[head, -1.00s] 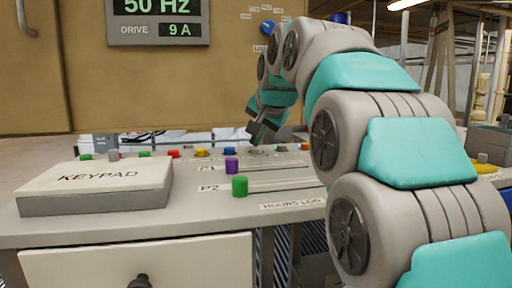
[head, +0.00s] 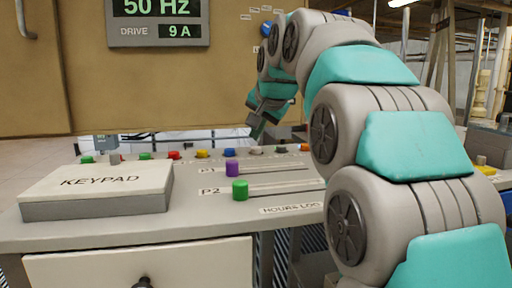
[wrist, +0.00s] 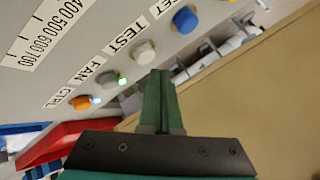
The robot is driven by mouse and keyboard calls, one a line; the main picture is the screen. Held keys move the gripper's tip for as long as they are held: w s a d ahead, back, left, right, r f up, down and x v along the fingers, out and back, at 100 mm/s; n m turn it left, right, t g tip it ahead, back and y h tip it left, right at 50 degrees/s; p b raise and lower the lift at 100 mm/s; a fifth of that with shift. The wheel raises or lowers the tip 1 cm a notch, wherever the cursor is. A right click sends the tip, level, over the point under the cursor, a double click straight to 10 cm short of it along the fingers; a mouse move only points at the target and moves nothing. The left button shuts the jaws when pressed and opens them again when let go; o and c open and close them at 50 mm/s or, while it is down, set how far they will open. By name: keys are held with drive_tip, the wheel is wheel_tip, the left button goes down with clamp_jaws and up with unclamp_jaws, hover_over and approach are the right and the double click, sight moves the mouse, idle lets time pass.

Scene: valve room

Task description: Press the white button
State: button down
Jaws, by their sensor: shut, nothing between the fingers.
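The white button (wrist: 144,51) sits on the grey console beside the label TEST in the wrist view. It also shows as a small pale button (head: 256,151) in the row along the back of the console in the head view. My gripper (wrist: 160,72) is shut and empty, its green fingers together. In the head view my gripper (head: 256,128) hangs above the back row, over the white button, with a gap between. In the wrist view the fingertips appear just beside the white button.
A blue button (wrist: 185,19) and an orange button (wrist: 81,103) flank the white one, with a small green light (wrist: 122,81) nearby. Purple (head: 232,168) and green (head: 240,190) slider knobs and a keypad box (head: 97,189) stand nearer. A tan wall panel (head: 180,90) rises behind.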

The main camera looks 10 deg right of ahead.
sight(257, 155)
drive_tip(key=shift+r+p, duration=1.7)
drive_tip(key=shift+r, duration=0.75)
drive_tip(key=shift+s+f, duration=0.1)
